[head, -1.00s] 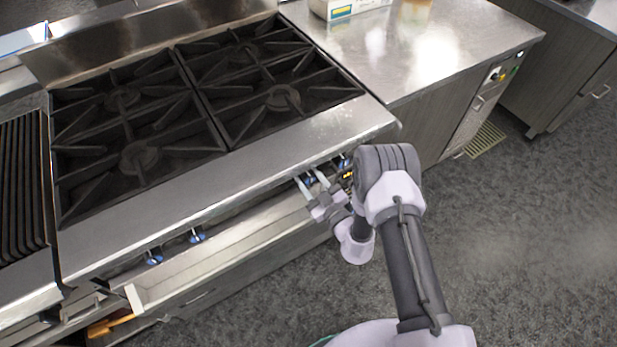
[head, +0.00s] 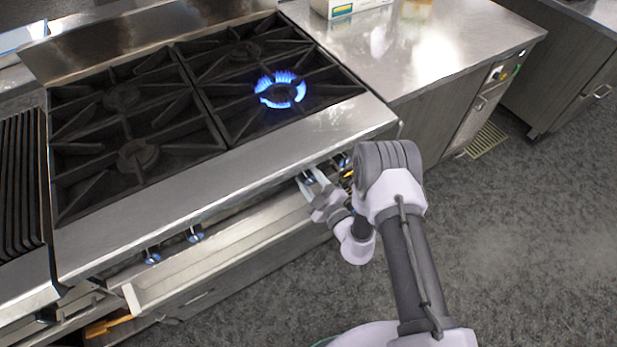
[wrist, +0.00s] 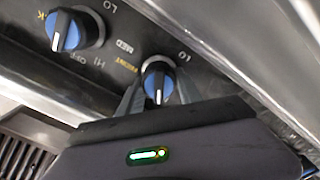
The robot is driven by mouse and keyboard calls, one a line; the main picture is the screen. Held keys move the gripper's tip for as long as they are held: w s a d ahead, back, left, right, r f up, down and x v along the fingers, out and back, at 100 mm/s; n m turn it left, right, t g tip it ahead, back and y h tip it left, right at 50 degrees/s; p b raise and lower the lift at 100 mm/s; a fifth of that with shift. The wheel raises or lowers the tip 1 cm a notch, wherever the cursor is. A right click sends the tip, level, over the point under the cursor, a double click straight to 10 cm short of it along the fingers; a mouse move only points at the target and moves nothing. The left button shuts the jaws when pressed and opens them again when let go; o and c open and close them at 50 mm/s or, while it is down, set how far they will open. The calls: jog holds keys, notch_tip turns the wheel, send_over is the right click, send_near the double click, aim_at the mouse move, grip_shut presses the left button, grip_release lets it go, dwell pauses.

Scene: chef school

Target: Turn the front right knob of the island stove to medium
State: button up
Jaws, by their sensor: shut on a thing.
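The island stove (head: 215,165) has black grates over several burners. A ring of blue flame burns on its front right burner (head: 280,92). My gripper (head: 312,180) is at the right part of the stove's front panel. In the wrist view, my gripper (wrist: 155,92) is shut on a blue and silver knob (wrist: 158,82), one finger on each side. The knob's pale line looks roughly vertical in the picture. An "LO" mark shows beside it; its other marks are partly hidden, so I cannot tell its exact setting.
Another knob (wrist: 72,32) with LO, MED, HI and OFF marks is close by on the panel. Two blue knobs (head: 194,234) show farther left. A pale ledge (head: 215,262) juts out below the panel. Grey floor (head: 520,240) is clear to the right.

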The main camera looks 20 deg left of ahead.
jog(key=n, duration=0.4)
jog(key=n+b, duration=0.1)
jog(key=n, duration=0.2)
jog(key=shift+f, duration=0.25)
jog(key=n+b, duration=0.1)
jog(key=n, duration=0.5)
jog(key=shift+f, duration=0.1)
jog(key=shift+n, duration=0.4)
jog(key=o, duration=1.4)
jog(key=shift+c, duration=0.2)
jog(key=p+v, duration=0.4)
jog(key=v, duration=1.3)
jog(key=shift+s, duration=0.25)
jog(key=shift+d, duration=0.1)
